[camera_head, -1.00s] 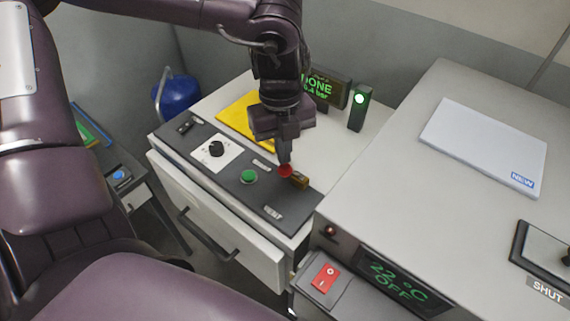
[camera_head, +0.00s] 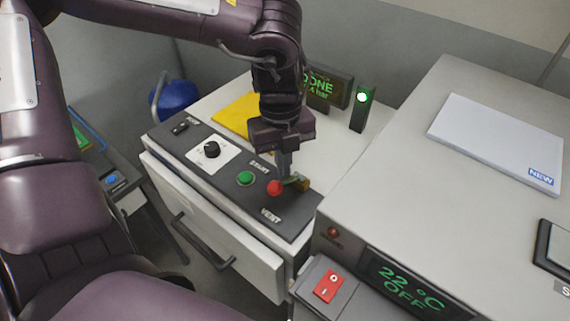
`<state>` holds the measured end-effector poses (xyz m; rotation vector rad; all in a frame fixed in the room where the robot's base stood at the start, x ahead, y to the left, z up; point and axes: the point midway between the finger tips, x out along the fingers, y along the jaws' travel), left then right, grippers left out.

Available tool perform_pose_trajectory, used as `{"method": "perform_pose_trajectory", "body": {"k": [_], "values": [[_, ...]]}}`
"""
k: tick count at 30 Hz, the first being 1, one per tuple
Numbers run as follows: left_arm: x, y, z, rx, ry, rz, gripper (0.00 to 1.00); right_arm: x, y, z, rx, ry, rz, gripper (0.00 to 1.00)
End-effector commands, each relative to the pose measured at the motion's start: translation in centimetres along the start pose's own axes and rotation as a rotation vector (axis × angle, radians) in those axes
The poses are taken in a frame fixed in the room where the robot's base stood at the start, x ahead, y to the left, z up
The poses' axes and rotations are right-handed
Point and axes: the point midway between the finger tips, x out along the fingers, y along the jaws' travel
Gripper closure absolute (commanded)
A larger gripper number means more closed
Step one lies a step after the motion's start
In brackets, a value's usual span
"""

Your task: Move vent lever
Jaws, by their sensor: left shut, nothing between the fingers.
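The vent lever shows as a red knob (camera_head: 274,188) on a short arm with a brass-coloured base (camera_head: 303,184), on the dark control panel (camera_head: 225,178) above the label VENT. The knob lies to the left of the base, toward the panel's front edge. My left gripper (camera_head: 285,174) points down with its fingers shut and empty, right behind the knob at the lever's arm. It seems to touch the lever, but the exact contact is hidden. My right gripper is not in view.
The panel also has a green START button (camera_head: 245,178) and a black dial (camera_head: 211,150). Behind stand a display (camera_head: 327,87) reading DONE and a lit green lamp (camera_head: 362,97).

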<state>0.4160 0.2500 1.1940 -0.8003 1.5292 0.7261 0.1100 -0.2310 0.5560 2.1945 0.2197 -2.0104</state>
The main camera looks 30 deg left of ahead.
Motion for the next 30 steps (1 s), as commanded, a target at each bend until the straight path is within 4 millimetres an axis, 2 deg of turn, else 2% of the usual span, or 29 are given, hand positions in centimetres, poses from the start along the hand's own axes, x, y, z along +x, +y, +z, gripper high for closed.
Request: {"method": "perform_pose_trajectory", "body": {"k": [8, 16, 25, 30], "values": [[-0.2, 0.0, 0.2, 0.000, 0.000, 0.000, 1.00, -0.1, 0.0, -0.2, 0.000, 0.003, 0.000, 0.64], [-1.4, 0.0, 2.9, -0.001, 0.000, 0.000, 1.00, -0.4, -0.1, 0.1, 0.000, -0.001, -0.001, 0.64], [-1.6, 0.0, 2.9, 0.001, 0.000, 0.000, 1.00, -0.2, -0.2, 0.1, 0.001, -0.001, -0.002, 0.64], [-3.5, -0.1, 3.0, 0.001, -0.004, -0.003, 1.00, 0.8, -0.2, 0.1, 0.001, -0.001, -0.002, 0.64]]}}
